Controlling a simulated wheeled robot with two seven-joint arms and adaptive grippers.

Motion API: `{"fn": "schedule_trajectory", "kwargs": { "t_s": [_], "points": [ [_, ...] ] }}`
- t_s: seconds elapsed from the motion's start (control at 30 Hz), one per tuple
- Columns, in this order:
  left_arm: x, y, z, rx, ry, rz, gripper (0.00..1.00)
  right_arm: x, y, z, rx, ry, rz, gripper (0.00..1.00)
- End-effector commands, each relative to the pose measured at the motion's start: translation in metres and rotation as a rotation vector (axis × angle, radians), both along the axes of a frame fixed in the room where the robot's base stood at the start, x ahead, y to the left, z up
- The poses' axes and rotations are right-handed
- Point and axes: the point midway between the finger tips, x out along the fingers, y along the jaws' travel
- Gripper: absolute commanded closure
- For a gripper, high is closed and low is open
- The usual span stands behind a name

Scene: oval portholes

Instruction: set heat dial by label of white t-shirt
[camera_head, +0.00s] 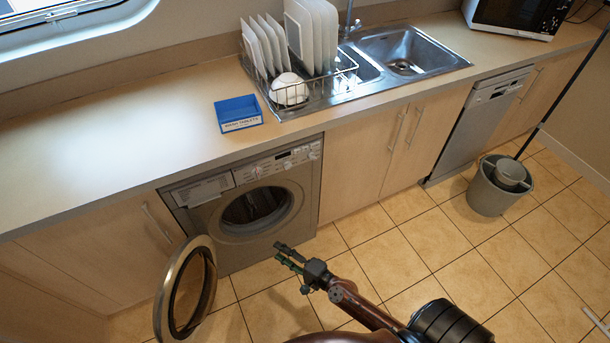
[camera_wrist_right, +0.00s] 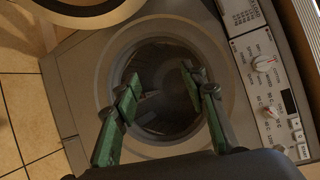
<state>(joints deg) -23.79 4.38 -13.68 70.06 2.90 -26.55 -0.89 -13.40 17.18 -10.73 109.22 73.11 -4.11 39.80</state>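The grey washing machine (camera_head: 245,205) stands under the counter with its round door (camera_head: 187,288) swung open to the left. Its control panel (camera_head: 275,167) runs along the top front and shows on the right in the wrist view. No white t-shirt or label is visible. My left gripper is out of view.
A blue box (camera_head: 238,113) marked wash tablets sits on the counter above the machine. A dish rack (camera_head: 320,92) with plates and a sink (camera_head: 405,52) are right of it. A grey bucket (camera_head: 495,190) with mop stands at right. The tiled floor between is clear.

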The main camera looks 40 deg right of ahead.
Motion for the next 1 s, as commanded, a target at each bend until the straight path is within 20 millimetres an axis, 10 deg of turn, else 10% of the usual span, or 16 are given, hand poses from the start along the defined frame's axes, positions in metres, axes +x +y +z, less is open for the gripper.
{"fn": "schedule_trajectory", "kwargs": {
  "t_s": [0.03,0.1,0.3,1.0],
  "points": [
    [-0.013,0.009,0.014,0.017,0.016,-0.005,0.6,0.023,-0.022,0.049,0.118,-0.033,-0.073,0.61],
    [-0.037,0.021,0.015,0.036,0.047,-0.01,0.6,0.045,-0.053,0.083,0.29,-0.053,-0.176,0.61],
    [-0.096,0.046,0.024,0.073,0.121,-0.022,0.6,0.084,-0.128,0.143,0.682,-0.098,-0.41,0.61],
    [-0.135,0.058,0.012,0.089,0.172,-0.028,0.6,0.161,-0.181,0.155,0.872,-0.118,-0.528,0.61]
  ]
}}
